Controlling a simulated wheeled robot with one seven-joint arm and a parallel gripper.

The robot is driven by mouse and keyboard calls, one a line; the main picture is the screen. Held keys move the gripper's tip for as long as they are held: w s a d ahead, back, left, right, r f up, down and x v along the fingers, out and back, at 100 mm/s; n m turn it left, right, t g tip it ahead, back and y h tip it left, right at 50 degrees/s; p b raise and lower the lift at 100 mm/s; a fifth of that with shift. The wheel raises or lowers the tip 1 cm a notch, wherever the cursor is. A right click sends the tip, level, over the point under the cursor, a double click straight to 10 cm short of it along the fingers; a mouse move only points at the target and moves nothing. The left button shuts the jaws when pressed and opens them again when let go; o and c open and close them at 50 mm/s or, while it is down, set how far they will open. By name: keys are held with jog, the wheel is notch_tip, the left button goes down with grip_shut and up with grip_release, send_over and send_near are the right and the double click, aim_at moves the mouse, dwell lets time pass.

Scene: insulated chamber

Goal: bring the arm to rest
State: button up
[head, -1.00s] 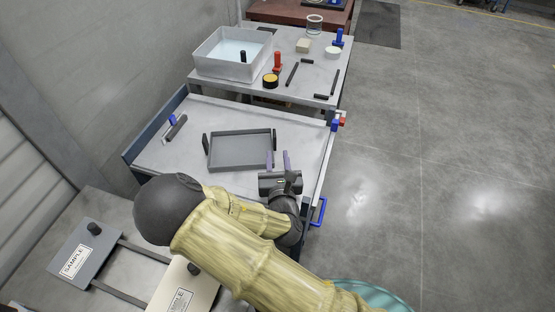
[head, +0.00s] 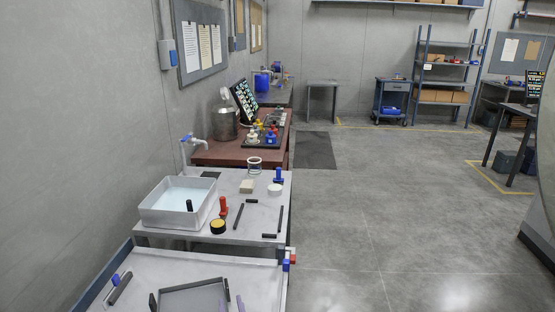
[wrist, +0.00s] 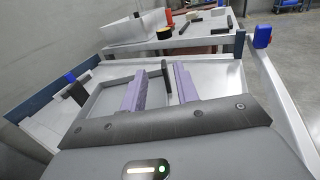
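My gripper (wrist: 160,88) shows in the wrist view with its two purple fingers apart and nothing between them. It is over or near the right side of a grey tray (wrist: 98,100). A black tray handle (wrist: 166,74) shows between the fingers in the picture, but I cannot tell how close it is. In the head view the fingertips of my gripper (head: 233,304) just show at the bottom edge, beside the tray (head: 190,287). The rest of my arm is out of that view.
The tray lies on a light cart top (head: 150,270) with a blue edge. Open floor (head: 400,220) lies to the right.

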notch_tip(320, 180, up, 7)
jog(key=p, duration=0.5)
jog(key=shift+r+p, duration=0.15)
jog(key=shift+p, duration=0.25)
